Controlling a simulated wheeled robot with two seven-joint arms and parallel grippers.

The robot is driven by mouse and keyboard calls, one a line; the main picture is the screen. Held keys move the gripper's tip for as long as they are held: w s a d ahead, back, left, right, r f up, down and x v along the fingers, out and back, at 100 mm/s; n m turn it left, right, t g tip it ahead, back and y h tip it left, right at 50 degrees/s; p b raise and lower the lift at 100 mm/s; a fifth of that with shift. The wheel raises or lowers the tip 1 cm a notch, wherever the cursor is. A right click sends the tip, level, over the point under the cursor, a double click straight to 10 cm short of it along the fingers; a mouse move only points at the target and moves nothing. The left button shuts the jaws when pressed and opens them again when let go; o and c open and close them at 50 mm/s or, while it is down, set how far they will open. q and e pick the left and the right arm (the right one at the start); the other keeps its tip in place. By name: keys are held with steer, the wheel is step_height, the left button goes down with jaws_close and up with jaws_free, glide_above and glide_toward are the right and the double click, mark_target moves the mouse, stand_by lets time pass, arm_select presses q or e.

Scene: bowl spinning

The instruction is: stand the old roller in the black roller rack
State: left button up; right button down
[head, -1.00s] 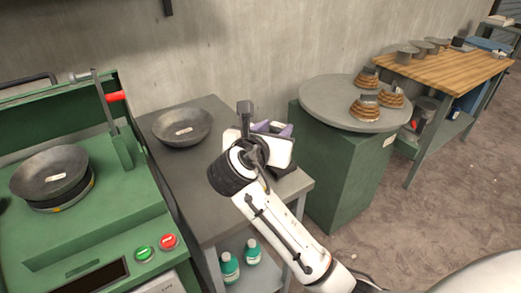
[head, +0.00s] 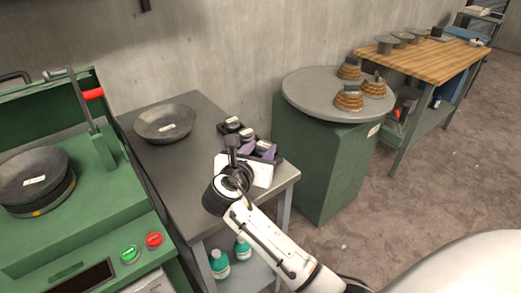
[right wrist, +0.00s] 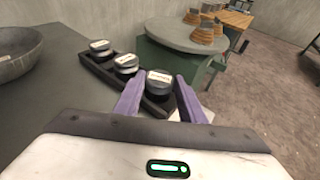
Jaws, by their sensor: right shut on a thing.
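The black roller rack (right wrist: 100,69) lies on the grey table, and several dark round rollers with pale labels stand along it. It also shows in the head view (head: 221,129). My right gripper (right wrist: 158,92), with purple fingers, is shut on the nearest roller (right wrist: 159,84), at the rack's near end. This roller looks upright, in or just over the rack; its base is partly hidden, so I cannot tell if it is fully seated. Two other rollers, the middle one (right wrist: 126,63) and the far one (right wrist: 100,48), stand in the rack. My left gripper is out of view.
A grey bowl (head: 165,122) stands left of the rack on the grey table (head: 190,178). A green machine (head: 100,225) holding another bowl is at the left. A round grey turntable (head: 310,92) with stacked brown pieces stands to the right.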

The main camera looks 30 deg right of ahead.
steer(key=shift+r, duration=0.1)
steer(key=c, duration=1.2)
jaws_free()
steer(key=shift+o, duration=0.2)
steer(key=v, duration=0.7)
steer(key=shift+s+a+r, duration=0.15)
steer(key=shift+s+a, duration=0.05)
steer(key=shift+a, duration=0.05)
